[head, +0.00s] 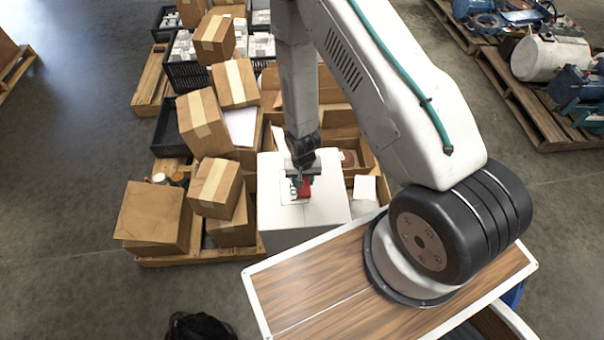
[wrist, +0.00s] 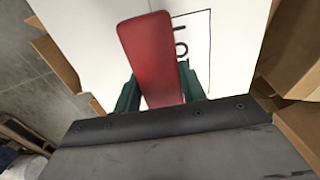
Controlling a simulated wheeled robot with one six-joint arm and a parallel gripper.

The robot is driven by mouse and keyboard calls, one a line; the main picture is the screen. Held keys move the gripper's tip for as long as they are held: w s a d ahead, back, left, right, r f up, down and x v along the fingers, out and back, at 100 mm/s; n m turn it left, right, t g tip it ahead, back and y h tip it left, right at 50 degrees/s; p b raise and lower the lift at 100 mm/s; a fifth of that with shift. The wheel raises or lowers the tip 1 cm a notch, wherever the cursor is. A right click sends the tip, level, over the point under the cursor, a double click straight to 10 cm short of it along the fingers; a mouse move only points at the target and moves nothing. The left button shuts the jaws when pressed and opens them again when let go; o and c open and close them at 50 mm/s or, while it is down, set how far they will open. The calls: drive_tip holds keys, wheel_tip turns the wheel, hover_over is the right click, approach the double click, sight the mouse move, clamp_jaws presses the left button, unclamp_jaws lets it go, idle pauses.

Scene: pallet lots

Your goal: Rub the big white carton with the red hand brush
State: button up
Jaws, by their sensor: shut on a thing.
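The big white carton (head: 325,207) stands at the front of the loaded pallet in the head view. Its white top with a black-outlined label also shows in the wrist view (wrist: 88,42). My gripper (head: 302,180) is over the carton's top, pointing down. It is shut on the red hand brush (head: 305,190), which lies between the green fingers in the wrist view (wrist: 152,62). The brush is at or just above the carton's top, over the label. Its underside is hidden, so I cannot tell whether it touches.
Brown cartons (head: 202,122) are stacked to the left of the white carton, some tilted. Open brown boxes (head: 340,125) lie behind it. My wood-topped base is close in front. Another pallet (head: 520,100) with machine parts stands at the right. Grey floor is free at the left.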

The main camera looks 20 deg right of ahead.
sight(303, 179)
drive_tip(key=shift+r, duration=2)
